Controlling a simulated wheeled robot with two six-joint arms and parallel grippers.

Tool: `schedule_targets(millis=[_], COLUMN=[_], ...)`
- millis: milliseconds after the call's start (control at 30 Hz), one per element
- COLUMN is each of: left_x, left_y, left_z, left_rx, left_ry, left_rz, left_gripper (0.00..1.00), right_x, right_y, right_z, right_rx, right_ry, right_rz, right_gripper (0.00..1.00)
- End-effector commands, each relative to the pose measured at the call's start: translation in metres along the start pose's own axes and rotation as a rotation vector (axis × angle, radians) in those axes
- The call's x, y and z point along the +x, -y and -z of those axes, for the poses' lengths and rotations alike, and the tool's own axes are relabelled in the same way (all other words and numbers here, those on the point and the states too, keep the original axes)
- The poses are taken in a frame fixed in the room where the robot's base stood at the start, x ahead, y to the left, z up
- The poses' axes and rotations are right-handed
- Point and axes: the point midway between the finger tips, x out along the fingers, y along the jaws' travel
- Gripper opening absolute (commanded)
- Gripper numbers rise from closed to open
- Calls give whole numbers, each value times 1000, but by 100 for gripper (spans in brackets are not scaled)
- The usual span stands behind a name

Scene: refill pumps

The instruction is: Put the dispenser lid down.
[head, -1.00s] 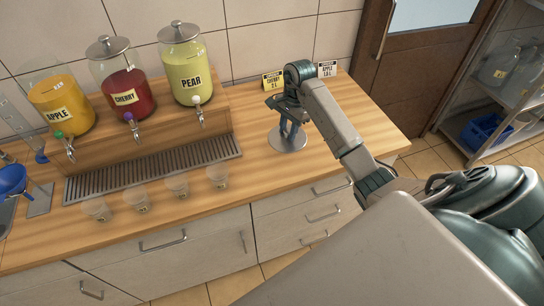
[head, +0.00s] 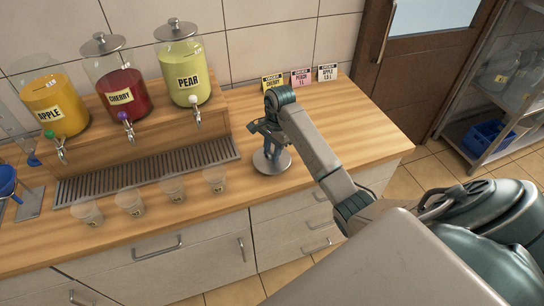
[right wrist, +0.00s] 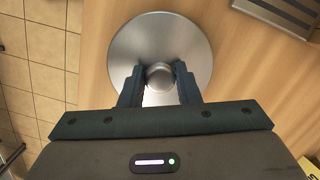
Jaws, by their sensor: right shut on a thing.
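The dispenser lid is a round silver metal disc with a knob. In the head view the lid (head: 264,163) is at the counter right of the drip tray. In the right wrist view the lid (right wrist: 190,45) lies flat below the fingers, with its knob between them. My right gripper (head: 272,150) is shut on the knob, and its fingertips also show in the right wrist view (right wrist: 159,74). The lid looks level and at or very near the wood; I cannot tell if it touches. The apple dispenser (head: 55,102) has no visible metal lid. My left gripper is not in view.
The cherry dispenser (head: 118,90) and pear dispenser (head: 184,70) stand lidded on the wooden riser. Several clear cups (head: 130,202) line the counter before the drip tray (head: 150,172). Small label cards (head: 300,78) stand at the back wall. The counter (head: 345,125) right of my gripper is clear.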

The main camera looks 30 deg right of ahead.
Motion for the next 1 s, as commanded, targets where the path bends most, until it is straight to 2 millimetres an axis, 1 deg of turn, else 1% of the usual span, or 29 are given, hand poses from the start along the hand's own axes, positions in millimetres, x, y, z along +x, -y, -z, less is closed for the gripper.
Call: schedule_targets(millis=[33,100,200,367,500,533,600,633,900,1000], left_x=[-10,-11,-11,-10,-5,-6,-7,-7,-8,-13], left_y=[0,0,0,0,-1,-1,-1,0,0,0], left_z=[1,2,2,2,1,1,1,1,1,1], left_rx=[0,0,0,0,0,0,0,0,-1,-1], left_ry=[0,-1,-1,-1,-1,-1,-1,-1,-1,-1], left_rz=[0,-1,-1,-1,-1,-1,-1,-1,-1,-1], left_gripper=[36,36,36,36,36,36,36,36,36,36], right_x=[2,8,12,13,17,16,15,15,14,10], right_y=[-1,0,0,0,0,0,0,0,0,0], right_z=[0,1,2,2,3,2,2,2,2,2], right_rx=[0,0,0,-1,-1,-1,-1,-1,-1,-1], right_ry=[2,0,-1,-1,-1,-1,-1,-1,-1,-1], right_rz=[-4,-2,0,0,0,0,0,0,0,0], right_gripper=[6,6,6,6,6,33,47,51,51,51])
